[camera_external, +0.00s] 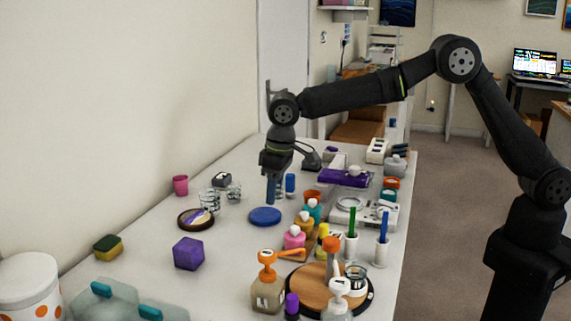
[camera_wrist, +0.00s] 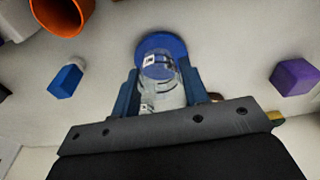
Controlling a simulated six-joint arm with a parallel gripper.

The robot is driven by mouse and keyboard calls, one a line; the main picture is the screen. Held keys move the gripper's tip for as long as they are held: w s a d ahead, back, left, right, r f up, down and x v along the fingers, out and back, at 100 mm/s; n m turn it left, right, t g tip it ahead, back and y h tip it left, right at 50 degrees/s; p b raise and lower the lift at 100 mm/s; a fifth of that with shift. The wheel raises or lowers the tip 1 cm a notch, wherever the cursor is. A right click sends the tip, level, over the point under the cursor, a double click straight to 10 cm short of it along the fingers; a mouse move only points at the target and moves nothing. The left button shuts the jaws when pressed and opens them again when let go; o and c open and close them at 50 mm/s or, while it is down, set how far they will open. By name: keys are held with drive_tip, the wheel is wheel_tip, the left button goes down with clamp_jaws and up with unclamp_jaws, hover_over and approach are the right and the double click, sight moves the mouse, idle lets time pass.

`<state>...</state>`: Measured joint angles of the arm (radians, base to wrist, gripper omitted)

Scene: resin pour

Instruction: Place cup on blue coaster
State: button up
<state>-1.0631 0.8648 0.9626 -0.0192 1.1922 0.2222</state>
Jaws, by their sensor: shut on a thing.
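My gripper (camera_external: 272,190) is shut on a clear cup (camera_external: 280,188), which is partly hidden behind the blue fingers in the external view. In the wrist view, my gripper (camera_wrist: 159,82) has one finger on each side of the clear cup (camera_wrist: 168,95), which has a small label. The round blue coaster (camera_external: 265,216) lies on the white table just below the gripper, with its top bare in the external view. In the wrist view the blue coaster (camera_wrist: 157,43) shows beyond and through the cup. The exact gap between cup and coaster is hard to tell.
Two clear glasses (camera_external: 206,199) and a pink cup (camera_external: 180,185) stand to the left. A purple cube (camera_external: 188,254) sits nearer the front. Colourful bottles (camera_external: 294,240) and a round wooden board (camera_external: 308,283) crowd the right. A blue block (camera_external: 290,183) stands close behind.

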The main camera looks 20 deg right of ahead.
sight(280, 201)
drive_tip(key=shift+f, duration=1.85)
drive_tip(key=shift+f, duration=0.1)
drive_tip(key=o, duration=0.9)
drive_tip(key=shift+o, duration=0.2)
wheel_tip(280, 201, up, 12)
drive_tip(key=d, duration=0.1)
drive_tip(key=shift+s, duration=0.45)
drive_tip(key=shift+d, duration=0.1)
